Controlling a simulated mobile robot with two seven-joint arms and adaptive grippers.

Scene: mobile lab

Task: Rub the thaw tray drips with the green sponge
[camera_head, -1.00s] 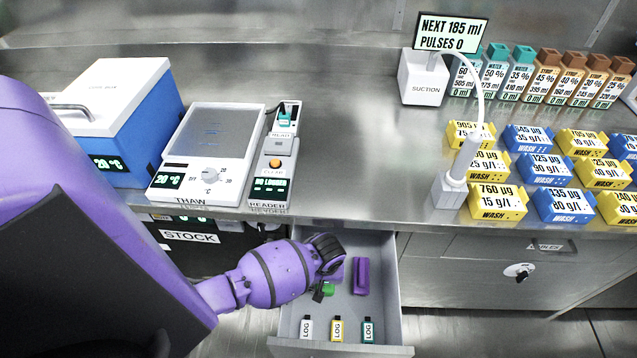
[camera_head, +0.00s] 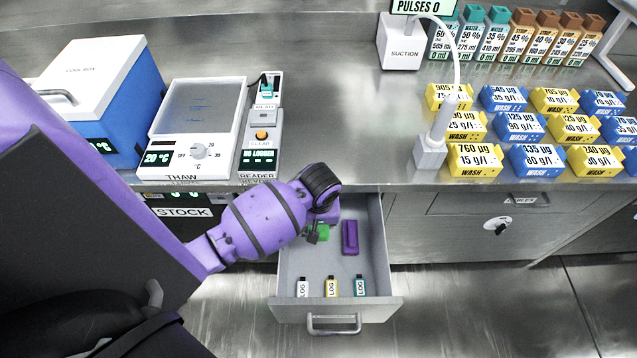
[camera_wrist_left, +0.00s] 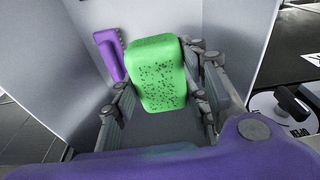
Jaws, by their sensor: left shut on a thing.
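The green sponge (camera_wrist_left: 157,76) sits between the fingers of my left gripper (camera_wrist_left: 160,95) in the left wrist view, and the gripper is shut on it. In the head view the left gripper (camera_head: 318,233) is over the open drawer, and only a little of the sponge (camera_head: 322,232) shows past it. The thaw tray (camera_head: 200,108) stands on the bench at left, with a dial and a 20 °C display. Small dark-blue marks (camera_head: 198,106) show faintly on its plate. My right gripper is not in view.
The open drawer (camera_head: 376,272) also holds a purple object (camera_head: 350,238) and several LOG vials (camera_head: 331,287). The cool box (camera_head: 95,100) stands left of the thaw tray, the reader (camera_head: 262,135) right of it. The suction unit (camera_head: 402,42) and wash blocks (camera_head: 535,158) are farther right.

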